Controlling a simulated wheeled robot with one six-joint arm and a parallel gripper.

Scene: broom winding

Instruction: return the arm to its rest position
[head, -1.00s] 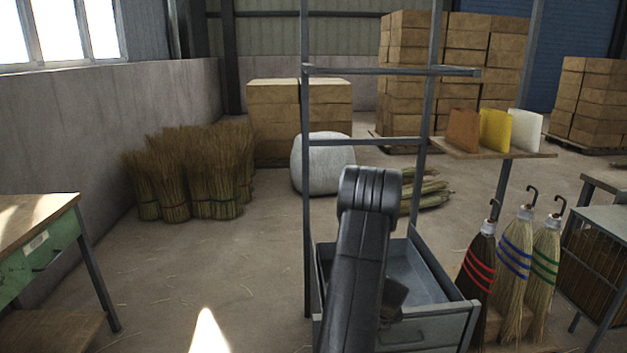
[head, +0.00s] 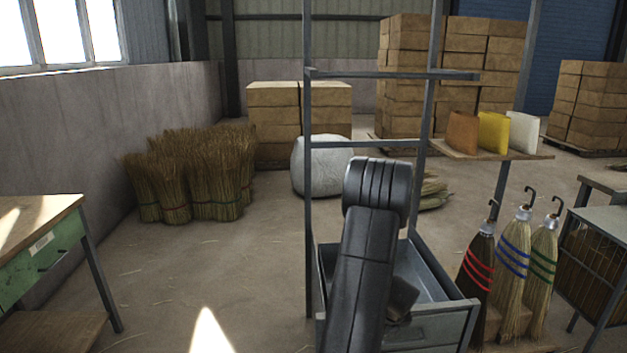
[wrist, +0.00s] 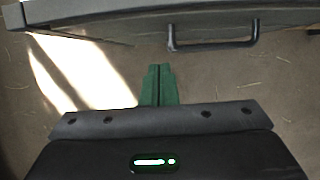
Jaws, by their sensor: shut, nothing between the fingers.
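My gripper (wrist: 158,72) shows in the wrist view as two green fingers pressed together, with nothing between them. It hangs over the bare concrete floor, with the grey drawer front and its dark handle (wrist: 213,46) beyond it at the top of the view. In the head view my dark arm stands folded in front of the grey metal drawer (head: 440,326), hiding part of it. The gripper itself is hidden in the head view.
A grey metal frame (head: 308,200) rises around the drawer. A green-drawered table (head: 40,245) is at the left. The floor between is clear.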

